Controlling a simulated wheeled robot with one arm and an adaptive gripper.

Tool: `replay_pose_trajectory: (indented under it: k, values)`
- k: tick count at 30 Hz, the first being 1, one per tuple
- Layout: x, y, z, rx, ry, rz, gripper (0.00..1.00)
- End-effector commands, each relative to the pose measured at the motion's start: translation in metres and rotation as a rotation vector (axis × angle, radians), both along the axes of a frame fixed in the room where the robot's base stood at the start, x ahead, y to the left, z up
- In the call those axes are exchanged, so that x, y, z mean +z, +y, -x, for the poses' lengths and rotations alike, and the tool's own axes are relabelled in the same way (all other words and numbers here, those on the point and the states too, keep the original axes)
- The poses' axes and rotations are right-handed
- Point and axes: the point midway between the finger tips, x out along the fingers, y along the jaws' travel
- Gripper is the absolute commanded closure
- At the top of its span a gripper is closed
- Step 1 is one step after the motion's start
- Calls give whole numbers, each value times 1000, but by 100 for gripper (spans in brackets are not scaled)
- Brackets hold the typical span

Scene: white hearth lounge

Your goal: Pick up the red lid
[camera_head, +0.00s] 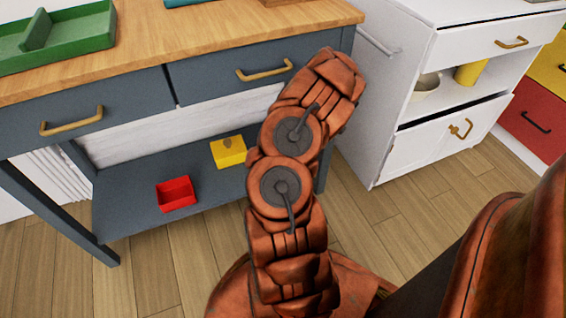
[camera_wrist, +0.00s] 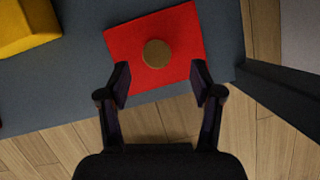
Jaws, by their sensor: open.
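The red lid (camera_wrist: 180,32) is a flat red square with a round brown knob (camera_wrist: 157,53) on top. It lies on the grey lower shelf (camera_wrist: 75,95), near the shelf's edge, in the wrist view. My gripper (camera_wrist: 160,76) is open and empty. Its two fingers are apart, on either side of the lid's near part, with the knob just beyond and between the fingertips. I cannot tell the height of the fingertips above the lid. In the head view my arm hides the lid and gripper.
On the same shelf stand an open red box (camera_head: 176,194) and a yellow box (camera_head: 228,151) with a brown knob. The table's leg (camera_wrist: 285,90) is close right of the lid. The wooden tabletop (camera_head: 190,38) is above the shelf. A white cabinet (camera_head: 400,140) stands to the right.

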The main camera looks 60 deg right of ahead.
Motion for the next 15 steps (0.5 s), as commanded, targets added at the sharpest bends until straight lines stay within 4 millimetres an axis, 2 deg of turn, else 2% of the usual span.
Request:
replay_pose_trajectory:
  k: [9, 15]
  values:
    - [-35, -5, -12, 6, 5, 1, 35]
    - [-47, -11, -17, 5, 0, 3, 35]
